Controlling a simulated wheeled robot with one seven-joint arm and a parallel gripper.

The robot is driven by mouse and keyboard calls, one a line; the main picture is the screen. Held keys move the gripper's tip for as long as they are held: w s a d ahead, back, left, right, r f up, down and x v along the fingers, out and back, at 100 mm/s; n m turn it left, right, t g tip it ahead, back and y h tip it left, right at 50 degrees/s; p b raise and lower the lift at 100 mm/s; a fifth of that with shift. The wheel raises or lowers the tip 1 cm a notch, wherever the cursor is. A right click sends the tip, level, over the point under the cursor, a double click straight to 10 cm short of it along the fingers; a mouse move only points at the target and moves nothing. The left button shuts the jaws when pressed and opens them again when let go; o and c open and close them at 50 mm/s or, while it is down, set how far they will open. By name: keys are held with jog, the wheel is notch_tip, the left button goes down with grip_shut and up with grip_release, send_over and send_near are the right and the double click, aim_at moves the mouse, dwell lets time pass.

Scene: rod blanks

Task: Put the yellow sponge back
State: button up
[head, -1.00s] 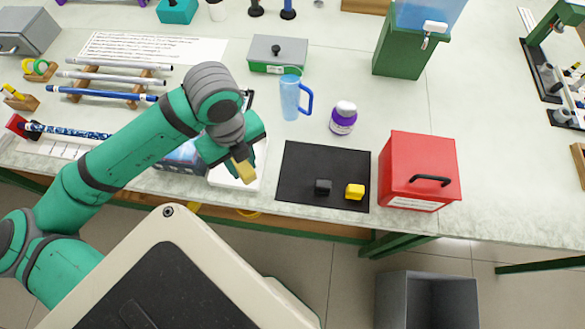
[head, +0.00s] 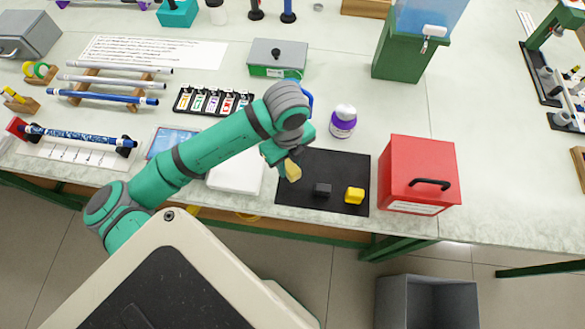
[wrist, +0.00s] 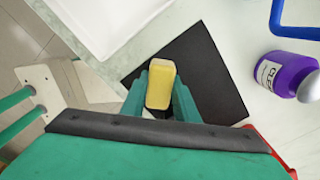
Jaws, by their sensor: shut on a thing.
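My gripper (head: 285,161) is shut on a pale yellow sponge (head: 292,171). It holds the sponge above the left part of a black mat (head: 300,165). In the wrist view the sponge (wrist: 161,84) sits between the two green fingers (wrist: 160,95), with the black mat (wrist: 215,85) behind and beyond it. The mat's left side is partly hidden by my gripper.
A red box (head: 420,170) with a black handle stands right of the mat. A white tray (head: 236,176) lies left of the mat.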

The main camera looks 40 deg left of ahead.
aim_at(292, 170)
jog(key=shift+w+d+f, duration=0.1)
jog(key=shift+w+f, duration=0.15)
jog(key=shift+f, duration=0.1)
jog(key=shift+w+f, duration=0.15)
jog(key=shift+f, duration=1.7)
jog(key=shift+d+f, duration=0.1)
jog(key=o, duration=0.9)
jog(key=shift+o, duration=0.2)
notch_tip(292, 170, up, 12)
jog(key=shift+r, duration=0.15)
